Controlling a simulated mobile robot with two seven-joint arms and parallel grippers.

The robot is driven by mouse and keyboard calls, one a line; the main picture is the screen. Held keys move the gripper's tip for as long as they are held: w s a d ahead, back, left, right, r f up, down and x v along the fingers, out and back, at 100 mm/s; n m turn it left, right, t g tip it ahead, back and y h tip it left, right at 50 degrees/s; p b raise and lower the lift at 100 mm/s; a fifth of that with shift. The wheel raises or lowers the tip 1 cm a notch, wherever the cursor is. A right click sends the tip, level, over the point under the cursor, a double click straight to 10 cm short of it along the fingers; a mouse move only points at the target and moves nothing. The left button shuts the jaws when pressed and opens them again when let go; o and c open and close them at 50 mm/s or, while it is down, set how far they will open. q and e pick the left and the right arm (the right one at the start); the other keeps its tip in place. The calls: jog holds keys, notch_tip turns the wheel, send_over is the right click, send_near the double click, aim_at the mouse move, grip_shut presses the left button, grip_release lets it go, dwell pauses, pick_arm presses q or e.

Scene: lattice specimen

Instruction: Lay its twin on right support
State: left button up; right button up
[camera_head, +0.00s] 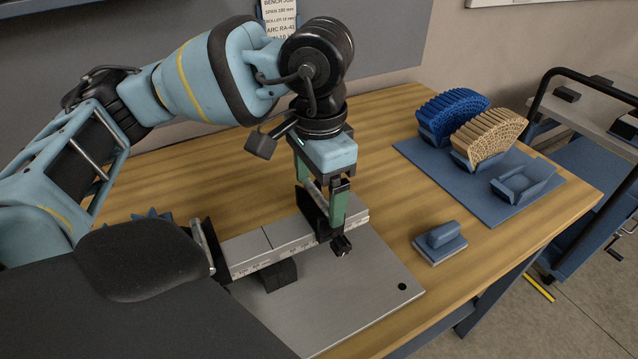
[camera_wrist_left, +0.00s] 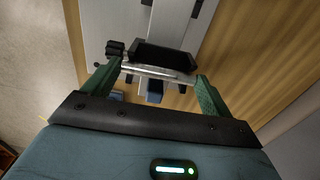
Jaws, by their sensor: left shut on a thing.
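My left gripper (camera_head: 320,203) is over the steel beam (camera_head: 268,243), pointing down, its green fingers shut on a silvery roller. In the left wrist view the roller (camera_wrist_left: 155,71) spans between the fingers, close beside the black right support (camera_wrist_left: 163,57). That support (camera_head: 312,212) stands at the beam's right part in the head view. I cannot tell whether the roller touches it. Another silvery roller (camera_head: 203,246) shows at the beam's left end, its support largely hidden by a dark part in front. My right gripper is out of view.
A grey baseplate (camera_head: 375,290) lies under the beam. A small blue block (camera_head: 440,240) stands to its right. A blue mat (camera_head: 490,205) at the back right carries a blue lattice (camera_head: 450,115), a tan lattice (camera_head: 490,137) and an empty cradle (camera_head: 523,182). A cart stands beyond.

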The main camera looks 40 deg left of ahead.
aim_at(318, 196)
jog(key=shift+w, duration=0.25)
pick_arm(q)
jog(key=o, duration=0.8)
jog(key=shift+c, duration=0.2)
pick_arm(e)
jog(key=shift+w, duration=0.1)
pick_arm(q)
jog(key=shift+r, duration=0.15)
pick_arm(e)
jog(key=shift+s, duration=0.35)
pick_arm(q)
jog(key=shift+r+p, duration=0.3)
jog(key=shift+r, duration=0.15)
jog(key=shift+r+p, duration=0.3)
jog(key=shift+r, duration=0.5)
jog(key=shift+r+p, duration=0.45)
jog(key=shift+r, duration=0.65)
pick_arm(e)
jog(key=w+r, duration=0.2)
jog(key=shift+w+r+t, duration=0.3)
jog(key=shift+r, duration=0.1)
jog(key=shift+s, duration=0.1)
